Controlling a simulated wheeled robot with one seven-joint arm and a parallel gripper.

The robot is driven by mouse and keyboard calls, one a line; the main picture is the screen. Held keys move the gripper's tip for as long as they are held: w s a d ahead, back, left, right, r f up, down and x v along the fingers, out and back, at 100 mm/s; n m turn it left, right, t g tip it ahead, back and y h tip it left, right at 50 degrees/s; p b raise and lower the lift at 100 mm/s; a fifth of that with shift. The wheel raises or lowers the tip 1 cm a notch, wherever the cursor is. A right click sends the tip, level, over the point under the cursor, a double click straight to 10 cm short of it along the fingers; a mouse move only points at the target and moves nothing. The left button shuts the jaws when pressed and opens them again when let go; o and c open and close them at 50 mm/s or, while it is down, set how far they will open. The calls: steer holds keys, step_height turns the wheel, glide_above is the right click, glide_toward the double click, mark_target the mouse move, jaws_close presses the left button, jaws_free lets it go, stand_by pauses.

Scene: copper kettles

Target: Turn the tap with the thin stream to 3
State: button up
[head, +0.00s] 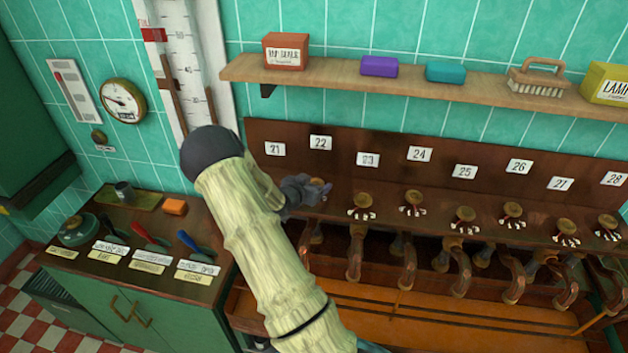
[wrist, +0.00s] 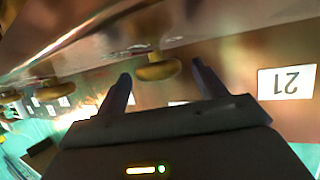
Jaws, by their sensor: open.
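A row of brass tap knobs runs along the brown wooden panel in the head view, such as the knob under plate 23 (head: 362,201) and the one under plate 24 (head: 412,197). Copper spouts (head: 355,258) hang below them. I cannot make out which tap has a thin stream. My gripper (head: 318,188) is at the left end of the row, below plate 22 (head: 320,142). In the wrist view my gripper (wrist: 161,72) is open, with one brass knob (wrist: 157,71) between or just beyond its fingertips; contact is unclear. That knob's dial marks are not readable.
A shelf (head: 440,82) with boxes, soaps and a brush runs above the taps. A wooden trough (head: 450,318) lies below the spouts. A green cabinet (head: 150,290) with tools and labels stands left. My arm hides the row's left end. Plate 21 (wrist: 287,82) shows beside my gripper.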

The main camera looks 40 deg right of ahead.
steer(key=shift+d, duration=0.15)
steer(key=shift+c, duration=0.4)
steer(key=c, duration=0.9)
steer(key=shift+f, duration=0.1)
